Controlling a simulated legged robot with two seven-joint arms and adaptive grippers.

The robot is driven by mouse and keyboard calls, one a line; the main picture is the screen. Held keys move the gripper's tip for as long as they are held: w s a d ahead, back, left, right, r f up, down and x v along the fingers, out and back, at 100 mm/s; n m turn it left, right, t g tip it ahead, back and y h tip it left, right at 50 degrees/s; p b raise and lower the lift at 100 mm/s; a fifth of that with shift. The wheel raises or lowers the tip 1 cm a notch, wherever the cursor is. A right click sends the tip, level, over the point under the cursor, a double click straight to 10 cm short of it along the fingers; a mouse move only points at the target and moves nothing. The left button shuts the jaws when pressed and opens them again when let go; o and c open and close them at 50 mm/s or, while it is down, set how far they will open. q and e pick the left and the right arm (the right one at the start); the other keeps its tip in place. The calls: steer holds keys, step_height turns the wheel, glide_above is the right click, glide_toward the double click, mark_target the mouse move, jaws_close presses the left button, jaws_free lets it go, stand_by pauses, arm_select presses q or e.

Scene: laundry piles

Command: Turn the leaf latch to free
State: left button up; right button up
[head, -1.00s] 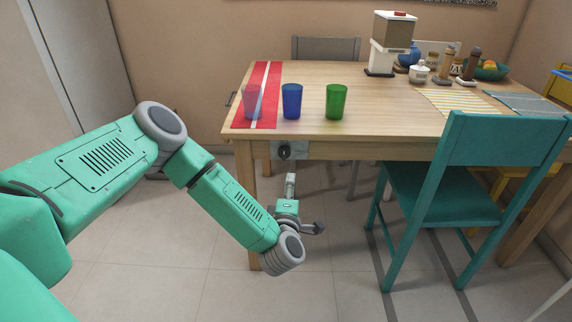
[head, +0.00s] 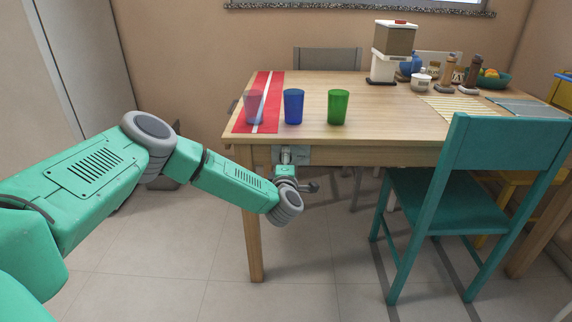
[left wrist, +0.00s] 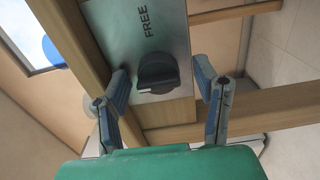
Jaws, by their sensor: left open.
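The leaf latch is a dark round knob (left wrist: 157,72) on a grey metal plate (left wrist: 172,25) under the table edge. In the left wrist view, the word FREE is printed sideways on the plate above the knob. A small pale mark shows at the knob's lower left edge, away from that word. My left gripper (left wrist: 161,68) is open, with one finger on each side of the knob; I see no clear contact. In the head view, my left gripper (head: 288,158) is at the plate (head: 315,155) and hides the knob. My right gripper is not in view.
The wooden table (head: 400,125) carries a red runner (head: 268,90), a blue cup (head: 293,106), a green cup (head: 338,106) and a clear purple-tinted cup (head: 254,105). A teal chair (head: 440,205) stands at the right.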

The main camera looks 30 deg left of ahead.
arm_select(q)
steer(key=shift+a, duration=0.1)
steer(key=c, duration=1.1)
steer(key=shift+c, duration=0.2)
steer(key=m+p, duration=0.2)
steer(key=m, duration=0.1)
steer(key=m+p, duration=0.3)
steer(key=m, duration=0.2)
steer(key=shift+m, duration=0.3)
steer(key=m, duration=0.2)
steer(key=m+p, duration=0.1)
steer(key=m, duration=0.1)
steer(key=shift+s+f+m, duration=0.1)
steer(key=shift+f+m, duration=0.1)
steer(key=shift+m, duration=0.1)
steer(key=m, duration=0.4)
steer(key=shift+f+m+p, duration=0.1)
steer(key=shift+m+p, duration=0.2)
